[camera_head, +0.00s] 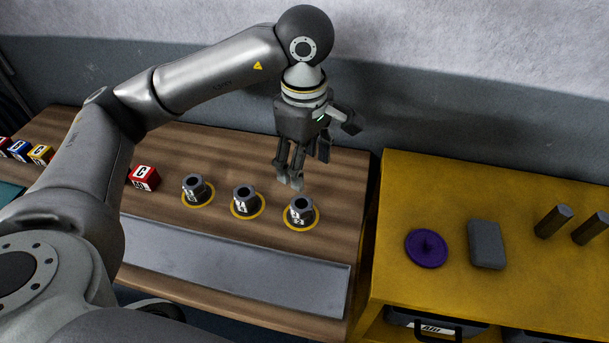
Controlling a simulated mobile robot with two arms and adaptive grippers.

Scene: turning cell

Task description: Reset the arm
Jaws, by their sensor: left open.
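My left arm comes in from the left and reaches over the wooden bench (345,195). My left gripper (300,178) points down above the back right part of the bench. It is open, and nothing shows between its fingers. Below it and to its left are three dark numbered collars, each on a yellow ring: a left one (195,188), a middle one (245,200) and a right one (301,212). The gripper is behind the middle and right collars and appears apart from them. My right gripper is not in view.
A red cube (145,178) and several coloured cubes stand on the bench's left part. A grey metal strip (230,265) runs along the front. On the yellow cabinet (400,195) are a purple disc (426,248), a grey block (486,244) and dark hexagonal bars (553,221).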

